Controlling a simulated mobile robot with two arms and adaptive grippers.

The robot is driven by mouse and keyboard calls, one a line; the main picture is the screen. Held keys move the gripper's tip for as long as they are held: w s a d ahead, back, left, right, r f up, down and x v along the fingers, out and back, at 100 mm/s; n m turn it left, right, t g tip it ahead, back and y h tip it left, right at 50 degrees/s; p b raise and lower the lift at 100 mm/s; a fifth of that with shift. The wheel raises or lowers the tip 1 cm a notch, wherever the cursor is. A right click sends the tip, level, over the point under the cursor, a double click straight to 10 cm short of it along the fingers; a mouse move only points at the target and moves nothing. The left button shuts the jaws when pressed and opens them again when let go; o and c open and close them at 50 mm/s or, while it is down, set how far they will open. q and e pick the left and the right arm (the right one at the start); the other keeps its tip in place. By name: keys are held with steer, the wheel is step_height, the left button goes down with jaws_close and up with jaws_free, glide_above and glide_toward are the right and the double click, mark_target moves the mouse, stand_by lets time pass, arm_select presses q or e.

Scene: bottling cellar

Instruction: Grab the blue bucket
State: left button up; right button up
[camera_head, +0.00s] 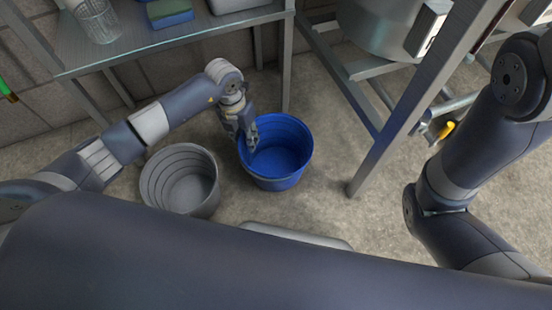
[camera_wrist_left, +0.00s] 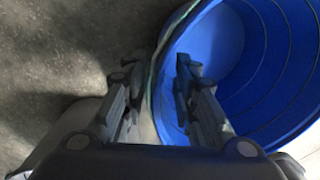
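The blue bucket (camera_head: 287,152) stands upright and looks empty on the concrete floor. In the left wrist view the bucket (camera_wrist_left: 265,85) fills the right side, with its rim running up the middle. My left gripper (camera_head: 247,143) is at the bucket's left rim, pointing down. In the left wrist view the gripper's fingers (camera_wrist_left: 160,72) are apart, with the rim between them. One finger is outside the bucket and the other is inside, with gaps visible beside the wall. My right arm comes in from the right, but its gripper does not show.
A grey ribbed bucket (camera_head: 184,162) stands close to the left of the blue one. A steel shelf (camera_head: 195,32) with legs is behind. A metal stand (camera_head: 385,140) rises at the right. A pale flat object (camera_head: 300,236) shows below. Open floor lies right of the blue bucket.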

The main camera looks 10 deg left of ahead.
arm_select(q)
jaws_close()
steer(key=shift+r, duration=0.15)
